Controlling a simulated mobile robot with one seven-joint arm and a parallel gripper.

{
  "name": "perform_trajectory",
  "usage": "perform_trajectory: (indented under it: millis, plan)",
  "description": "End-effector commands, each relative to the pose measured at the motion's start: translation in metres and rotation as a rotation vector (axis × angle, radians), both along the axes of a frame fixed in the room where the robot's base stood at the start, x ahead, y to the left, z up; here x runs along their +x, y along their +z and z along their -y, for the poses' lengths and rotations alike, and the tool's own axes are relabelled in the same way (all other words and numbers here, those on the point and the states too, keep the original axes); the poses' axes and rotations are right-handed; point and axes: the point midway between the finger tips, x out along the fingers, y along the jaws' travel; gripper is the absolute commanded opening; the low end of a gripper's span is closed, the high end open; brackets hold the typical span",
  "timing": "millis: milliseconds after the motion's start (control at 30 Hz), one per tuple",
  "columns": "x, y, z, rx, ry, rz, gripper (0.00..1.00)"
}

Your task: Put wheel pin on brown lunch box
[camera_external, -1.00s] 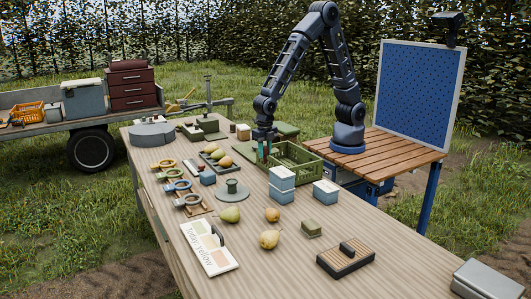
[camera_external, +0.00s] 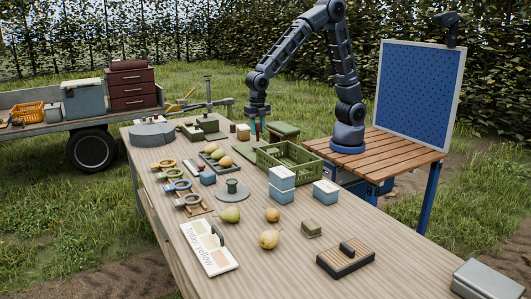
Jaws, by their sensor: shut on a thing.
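My gripper (camera_external: 258,130), with teal fingers, points down over the far right edge of the long table. It is behind the green crate and beside a small tan box. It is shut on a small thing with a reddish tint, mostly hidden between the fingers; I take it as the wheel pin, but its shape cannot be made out. The brown lunch box cannot be told for certain. The small tan-brown box (camera_external: 243,132) just left of the gripper is one brownish box near it.
A green slatted crate (camera_external: 290,160) stands on the table (camera_external: 300,215) in front of the gripper. A green-topped box (camera_external: 284,131) is just right of it. Blue-white boxes (camera_external: 282,183), pears (camera_external: 269,239) and a slatted block with a dark handle (camera_external: 346,258) lie nearer.

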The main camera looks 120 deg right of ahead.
Motion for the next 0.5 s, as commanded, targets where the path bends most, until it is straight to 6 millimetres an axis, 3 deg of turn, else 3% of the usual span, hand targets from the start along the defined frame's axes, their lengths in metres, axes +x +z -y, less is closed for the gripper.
perform_trajectory:
  millis: [33,267,500]
  plan:
    - [0.003,0.002,0.019,0.0,-0.043,0.0,0.07]
    - [0.011,0.013,0.101,0.001,-0.232,0.001,0.07]
    - [0.006,0.024,0.189,0.001,-0.429,0.001,0.07]
